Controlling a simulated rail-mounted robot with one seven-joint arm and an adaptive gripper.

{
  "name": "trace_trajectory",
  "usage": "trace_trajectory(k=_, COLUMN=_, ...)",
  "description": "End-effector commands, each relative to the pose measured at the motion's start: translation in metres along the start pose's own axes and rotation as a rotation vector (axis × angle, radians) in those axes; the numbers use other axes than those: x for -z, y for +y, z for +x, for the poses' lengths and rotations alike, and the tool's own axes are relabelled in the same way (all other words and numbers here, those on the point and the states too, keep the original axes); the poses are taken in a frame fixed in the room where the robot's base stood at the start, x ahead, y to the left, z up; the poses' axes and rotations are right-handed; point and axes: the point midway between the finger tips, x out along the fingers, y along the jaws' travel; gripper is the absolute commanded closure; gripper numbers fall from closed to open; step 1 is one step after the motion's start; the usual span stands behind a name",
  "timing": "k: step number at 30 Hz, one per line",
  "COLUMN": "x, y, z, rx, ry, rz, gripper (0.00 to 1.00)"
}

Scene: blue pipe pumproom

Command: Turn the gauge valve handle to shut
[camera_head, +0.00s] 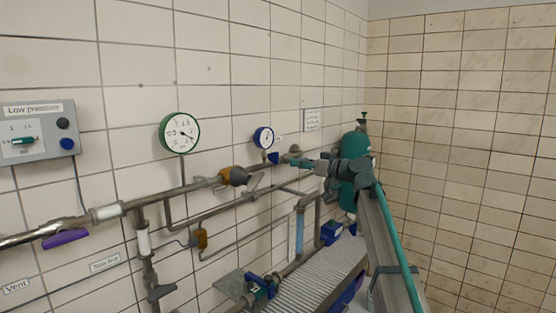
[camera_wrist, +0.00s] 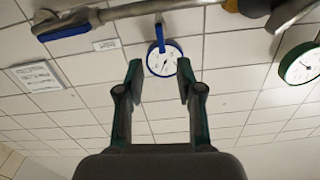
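A small blue handle (camera_head: 273,158) sits just below the blue-rimmed gauge (camera_head: 264,137), above the grey pipe. In the wrist view the scene is turned over, and the blue handle (camera_wrist: 159,37) shows above the blue-rimmed gauge (camera_wrist: 165,60), hanging straight in line with it. My gripper (camera_head: 293,164) is in front of the wall, to the right of the handle in the head view. In the wrist view my gripper (camera_wrist: 159,72) has its two fingers well apart, with nothing between them; the gauge shows beyond the gap. The handle is apart from the fingers.
A larger blue lever (camera_wrist: 62,33) is on the pipe at left in the wrist view. The green-rimmed gauge (camera_head: 180,133) and yellow-brown fitting (camera_head: 233,176) are left of the handle. A green cylinder (camera_head: 350,190) stands behind my arm. Wall above the gauges is mostly clear.

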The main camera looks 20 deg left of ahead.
Motion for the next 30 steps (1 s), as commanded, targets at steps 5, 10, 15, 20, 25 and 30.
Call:
trace_trajectory(k=5, x=0.005, y=-0.001, z=0.0, rx=-0.001, ry=0.03, rz=-0.096, gripper=0.64)
trace_trajectory(k=10, x=0.007, y=0.0, z=0.012, rx=-0.001, ry=0.029, rz=-0.112, gripper=0.64)
trace_trajectory(k=15, x=0.009, y=0.0, z=0.038, rx=0.0, ry=0.028, rz=-0.111, gripper=0.64)
trace_trajectory(k=20, x=0.009, y=0.0, z=0.066, rx=-0.001, ry=0.027, rz=-0.109, gripper=0.64)
trace_trajectory(k=25, x=0.01, y=0.0, z=0.09, rx=-0.002, ry=0.027, rz=-0.11, gripper=0.64)
trace_trajectory(k=30, x=0.008, y=0.0, z=0.104, rx=-0.002, ry=0.027, rz=-0.11, gripper=0.64)
